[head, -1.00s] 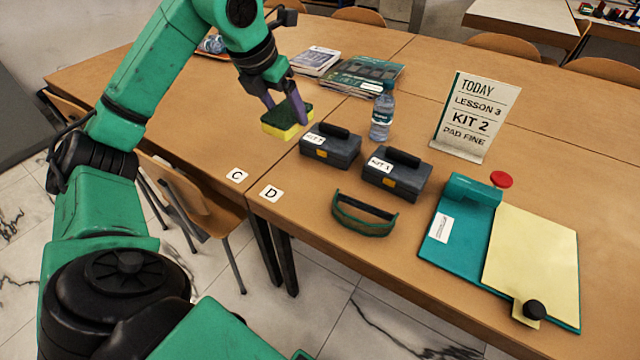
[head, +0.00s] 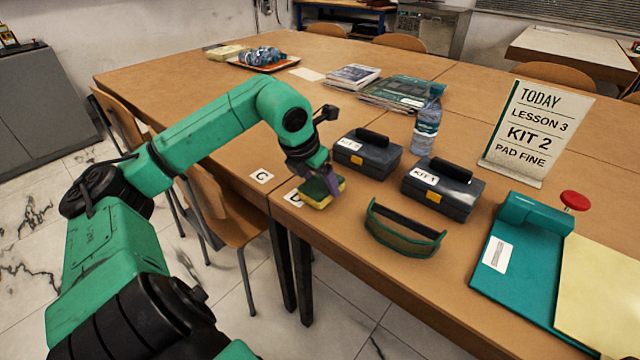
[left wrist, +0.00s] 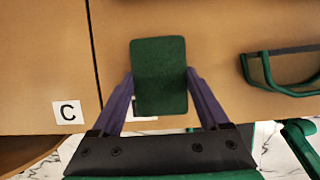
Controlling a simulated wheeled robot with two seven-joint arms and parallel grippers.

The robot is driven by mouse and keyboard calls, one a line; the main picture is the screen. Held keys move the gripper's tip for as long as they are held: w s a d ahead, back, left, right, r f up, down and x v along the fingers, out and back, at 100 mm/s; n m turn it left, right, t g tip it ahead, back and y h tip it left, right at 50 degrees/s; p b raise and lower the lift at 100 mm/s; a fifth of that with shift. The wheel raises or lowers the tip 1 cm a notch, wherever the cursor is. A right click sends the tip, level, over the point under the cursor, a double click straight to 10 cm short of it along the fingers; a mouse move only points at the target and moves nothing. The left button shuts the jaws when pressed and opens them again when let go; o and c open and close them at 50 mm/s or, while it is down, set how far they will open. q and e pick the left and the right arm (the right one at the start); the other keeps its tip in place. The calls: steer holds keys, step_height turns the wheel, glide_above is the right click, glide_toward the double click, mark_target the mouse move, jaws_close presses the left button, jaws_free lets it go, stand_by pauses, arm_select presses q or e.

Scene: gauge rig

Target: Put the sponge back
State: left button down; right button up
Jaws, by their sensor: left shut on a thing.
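The sponge (head: 322,192) is yellow with a dark green top. My left gripper (head: 322,180) is shut on it, close over the table's front edge by the card marked D (head: 293,199). In the left wrist view the sponge's green face (left wrist: 159,75) sits between the two purple fingers of the left gripper (left wrist: 160,92). It partly hides a white card below it. I cannot tell whether the sponge touches the table. The card marked C (head: 261,176) lies to the left. My right gripper is not in view.
Two dark kit boxes (head: 368,157) (head: 443,190), goggles (head: 404,232) and a water bottle (head: 426,127) stand right of the sponge. A teal board (head: 492,268) is farther right. A tray (head: 238,63) with bottles is at the back left. The table's left middle is clear.

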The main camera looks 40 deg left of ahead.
mark_target(312, 190)
arm_select(q)
steer(key=shift+f, duration=0.15)
jaws_free()
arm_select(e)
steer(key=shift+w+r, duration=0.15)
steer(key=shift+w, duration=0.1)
arm_select(q)
steer(key=shift+r, duration=0.3)
steer(key=b+v, duration=0.1)
steer(key=v, duration=0.5)
steer(key=shift+s+r, duration=0.1)
steer(key=v, duration=0.5)
steer(key=shift+s+r, duration=0.1)
steer(key=shift+r, duration=0.15)
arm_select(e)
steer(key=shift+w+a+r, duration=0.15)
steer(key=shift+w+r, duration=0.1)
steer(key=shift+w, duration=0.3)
